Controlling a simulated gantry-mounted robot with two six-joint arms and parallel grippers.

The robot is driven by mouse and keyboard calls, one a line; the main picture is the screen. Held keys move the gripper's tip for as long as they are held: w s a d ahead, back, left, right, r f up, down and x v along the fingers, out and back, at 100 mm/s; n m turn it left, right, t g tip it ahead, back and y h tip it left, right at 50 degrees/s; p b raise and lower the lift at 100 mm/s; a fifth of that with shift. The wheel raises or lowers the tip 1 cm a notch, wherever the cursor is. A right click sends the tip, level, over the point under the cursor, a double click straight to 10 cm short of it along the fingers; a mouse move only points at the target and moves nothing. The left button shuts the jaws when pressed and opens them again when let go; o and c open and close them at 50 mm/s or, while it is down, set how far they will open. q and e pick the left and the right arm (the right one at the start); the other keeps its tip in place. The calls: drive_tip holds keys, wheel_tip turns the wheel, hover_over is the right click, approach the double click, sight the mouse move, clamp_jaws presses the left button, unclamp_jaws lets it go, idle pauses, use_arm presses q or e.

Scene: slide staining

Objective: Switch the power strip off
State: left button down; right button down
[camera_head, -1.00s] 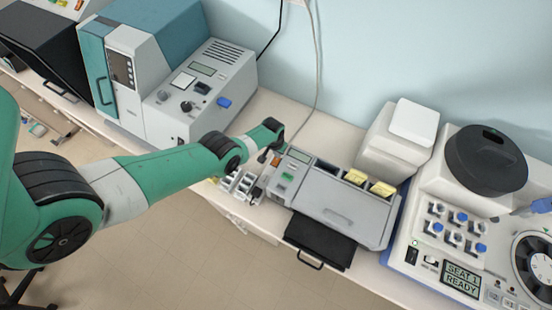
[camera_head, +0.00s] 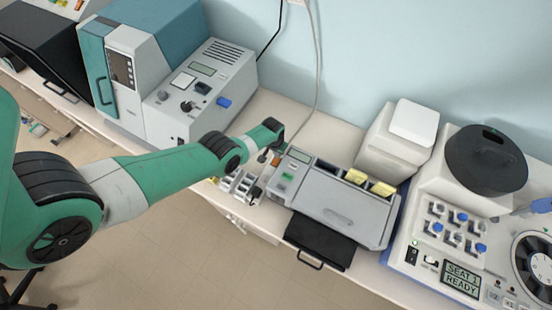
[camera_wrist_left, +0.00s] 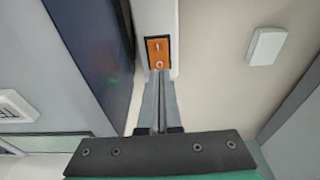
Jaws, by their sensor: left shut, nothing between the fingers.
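The power strip (camera_wrist_left: 154,14) is a pale narrow bar at the top middle of the left wrist view. Its orange rocker switch (camera_wrist_left: 157,50) sits in a dark frame at the strip's near end. My left gripper (camera_wrist_left: 159,74) is shut and empty, its fingertips right at the near edge of the switch. I cannot tell whether they touch it or which way the rocker is set. In the head view, my left gripper (camera_head: 263,157) points down just left of the grey bench instrument, and the strip is hard to make out there. My right gripper is out of view.
The grey instrument (camera_head: 345,209) stands close on the gripper's right. Small white racks (camera_head: 238,184) lie on its near side. A teal-and-grey machine (camera_head: 205,88) stands at the left, and a white device with a black lid (camera_head: 486,160) at the right.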

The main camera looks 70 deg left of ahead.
use_arm(q)
drive_tip(key=shift+f+b, duration=0.65)
idle(0.6)
wheel_tip(320, 180, up, 7)
drive_tip(key=p, duration=0.7)
idle(0.5)
